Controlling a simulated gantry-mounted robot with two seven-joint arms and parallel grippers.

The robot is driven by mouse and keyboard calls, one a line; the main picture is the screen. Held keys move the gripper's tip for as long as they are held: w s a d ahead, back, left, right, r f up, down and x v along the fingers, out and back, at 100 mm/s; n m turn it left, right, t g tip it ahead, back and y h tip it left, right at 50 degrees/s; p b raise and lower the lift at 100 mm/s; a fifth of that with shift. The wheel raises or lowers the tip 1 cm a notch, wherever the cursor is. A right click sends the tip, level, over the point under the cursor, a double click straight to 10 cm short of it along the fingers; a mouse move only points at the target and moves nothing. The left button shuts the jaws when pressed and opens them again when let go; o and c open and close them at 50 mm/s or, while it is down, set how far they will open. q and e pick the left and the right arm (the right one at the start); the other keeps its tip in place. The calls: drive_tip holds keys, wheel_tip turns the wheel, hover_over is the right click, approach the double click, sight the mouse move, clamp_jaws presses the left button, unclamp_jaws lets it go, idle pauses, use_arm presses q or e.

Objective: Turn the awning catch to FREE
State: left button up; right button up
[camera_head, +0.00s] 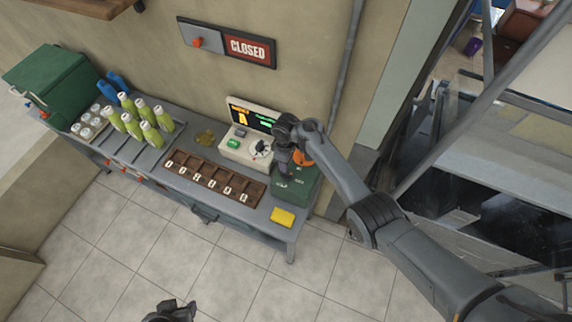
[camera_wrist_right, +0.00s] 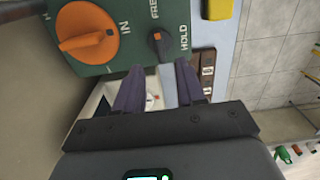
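The awning control is a green box (camera_head: 297,190) at the right end of the counter. Its green panel (camera_wrist_right: 205,12) fills the top of the right wrist view. The catch is a small black knob (camera_wrist_right: 160,45) with an orange mark, between the printed words FREE and HOLD; which word it points to is hard to tell. A large orange knob (camera_wrist_right: 88,42) marked IN sits left of it. My right gripper (camera_wrist_right: 158,78) is open, its fingers apart and just short of the catch knob. In the head view the right arm partly hides the box. My left gripper (camera_head: 172,312) is cut off at the bottom edge.
A white machine with a screen (camera_head: 247,148), a brown compartment tray (camera_head: 215,178) and a yellow sponge-like block (camera_head: 283,217) are near the box. Green bottles (camera_head: 150,134) stand farther left. A CLOSED sign (camera_head: 248,48) hangs on the wall. The floor before the counter is clear.

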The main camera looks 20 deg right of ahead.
drive_tip(key=shift+r, duration=1.7)
drive_tip(key=shift+p, duration=0.3)
drive_tip(key=s+d+m+t+p, duration=0.1)
drive_tip(key=s+d+m+p, duration=0.1)
drive_tip(key=s, duration=0.6)
drive_tip(key=s+d+m+t+p, duration=0.1)
drive_tip(key=s+d+m+p, duration=0.1)
drive_tip(key=s, duration=0.7)
drive_tip(key=s+r+m+t+p, duration=0.1)
drive_tip(key=s+r+m+p, duration=0.2)
drive_tip(key=s+r, duration=1.1)
drive_tip(key=s, duration=0.3)
drive_tip(key=shift+s+a+r+t, duration=0.15)
drive_tip(key=shift+a+r+t, duration=0.05)
drive_tip(key=shift+t, duration=0.1)
